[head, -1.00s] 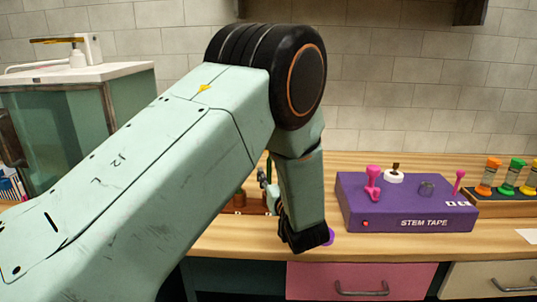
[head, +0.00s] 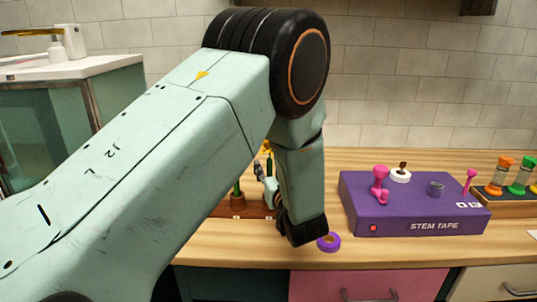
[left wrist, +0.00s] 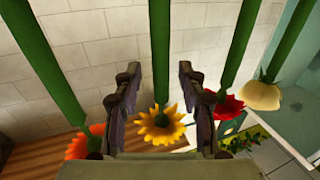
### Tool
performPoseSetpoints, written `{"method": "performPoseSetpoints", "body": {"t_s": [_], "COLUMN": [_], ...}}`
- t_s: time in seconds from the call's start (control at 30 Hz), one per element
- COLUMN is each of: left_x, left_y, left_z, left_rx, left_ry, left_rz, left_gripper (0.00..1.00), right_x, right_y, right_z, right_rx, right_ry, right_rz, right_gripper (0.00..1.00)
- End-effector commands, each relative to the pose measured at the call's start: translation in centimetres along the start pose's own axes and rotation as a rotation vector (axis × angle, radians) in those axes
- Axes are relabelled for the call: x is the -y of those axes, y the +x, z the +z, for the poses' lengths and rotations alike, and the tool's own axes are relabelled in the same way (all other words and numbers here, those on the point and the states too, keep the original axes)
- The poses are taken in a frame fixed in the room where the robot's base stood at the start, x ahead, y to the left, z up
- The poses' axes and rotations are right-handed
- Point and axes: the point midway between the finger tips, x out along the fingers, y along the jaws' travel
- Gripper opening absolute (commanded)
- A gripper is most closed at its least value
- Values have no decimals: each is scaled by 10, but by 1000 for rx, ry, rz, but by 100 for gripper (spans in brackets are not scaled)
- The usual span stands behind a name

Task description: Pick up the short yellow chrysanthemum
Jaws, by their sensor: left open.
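In the left wrist view, a yellow chrysanthemum (left wrist: 162,130) with a dark yellow centre shows between the two fingers of my left gripper (left wrist: 158,75). Its green stem (left wrist: 160,40) runs through the gap between them in the picture. The fingers are apart and I see no grip on the stem; I cannot tell how deep it sits. In the head view my left gripper (head: 263,178) is small, partly hidden by my arm, beside a thin stem with a yellow spot (head: 267,147) on top. My right gripper is not in view.
An orange flower (left wrist: 84,144), a red flower (left wrist: 224,106) and a cream flower (left wrist: 260,96) stand close on either side. A brown rack (head: 240,208) is half hidden by my arm. A purple stem tape box (head: 415,205) and purple ring (head: 329,242) are right of it.

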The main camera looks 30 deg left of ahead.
Motion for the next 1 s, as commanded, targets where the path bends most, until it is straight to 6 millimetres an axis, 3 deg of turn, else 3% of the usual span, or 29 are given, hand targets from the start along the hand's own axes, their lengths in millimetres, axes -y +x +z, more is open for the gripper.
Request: {"method": "performPoseSetpoints", "body": {"t_s": [0.33, 0.8, 1.0], "left_x": [0, 0, 0], "left_y": [-3, -3, -2], "left_z": [0, 0, 0], "left_rx": [-1, 0, 0], "left_ry": [0, 0, 0], "left_rz": [-1, 0, 0], "left_gripper": [41, 1, 0], "right_x": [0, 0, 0], "right_y": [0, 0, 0], "right_z": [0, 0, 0], "right_rx": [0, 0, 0], "right_ry": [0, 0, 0], "right_rz": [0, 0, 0], "right_gripper": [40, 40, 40]}}
